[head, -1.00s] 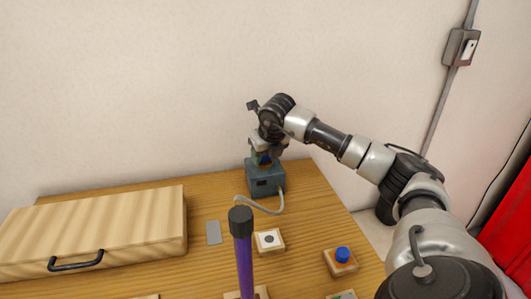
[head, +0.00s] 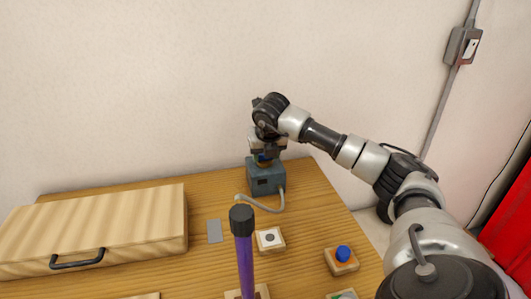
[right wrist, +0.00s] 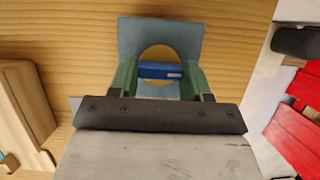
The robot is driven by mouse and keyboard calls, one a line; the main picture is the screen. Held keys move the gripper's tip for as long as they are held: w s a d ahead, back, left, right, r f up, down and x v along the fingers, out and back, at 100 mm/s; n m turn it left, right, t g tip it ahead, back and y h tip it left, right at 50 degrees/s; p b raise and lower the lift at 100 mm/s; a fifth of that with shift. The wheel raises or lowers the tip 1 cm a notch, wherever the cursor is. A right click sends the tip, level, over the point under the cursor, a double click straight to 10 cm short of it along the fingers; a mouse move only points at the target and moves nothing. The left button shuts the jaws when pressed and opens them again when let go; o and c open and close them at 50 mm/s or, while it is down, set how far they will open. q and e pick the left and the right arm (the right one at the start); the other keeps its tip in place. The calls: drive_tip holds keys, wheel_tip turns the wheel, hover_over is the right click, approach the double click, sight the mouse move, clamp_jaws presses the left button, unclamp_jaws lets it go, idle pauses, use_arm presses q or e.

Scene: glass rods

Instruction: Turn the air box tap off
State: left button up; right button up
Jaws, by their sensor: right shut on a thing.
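The air box (head: 265,178) is a grey-blue box standing at the back of the wooden table, with a pale hose at its side. In the right wrist view its top (right wrist: 160,27) carries a brass disc with a blue bar-shaped tap (right wrist: 152,71) across it. My right gripper (right wrist: 160,75) is over the box from above, its green fingers at the two ends of the tap, shut on it. In the head view the gripper (head: 262,155) hides most of the tap. My left gripper is not in view.
A large wooden case (head: 95,225) with a black handle lies at the left. A purple rod with a black cap (head: 244,250) stands in front. Small wooden blocks, one with a blue knob (head: 343,254), and a grey plate (head: 214,231) lie on the table (head: 310,220).

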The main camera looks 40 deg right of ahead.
drive_tip(key=o, duration=0.9)
drive_tip(key=shift+o, duration=0.2)
drive_tip(key=v, duration=1)
drive_tip(key=shift+r, duration=0.4)
drive_tip(key=shift+s+a+f, duration=0.1)
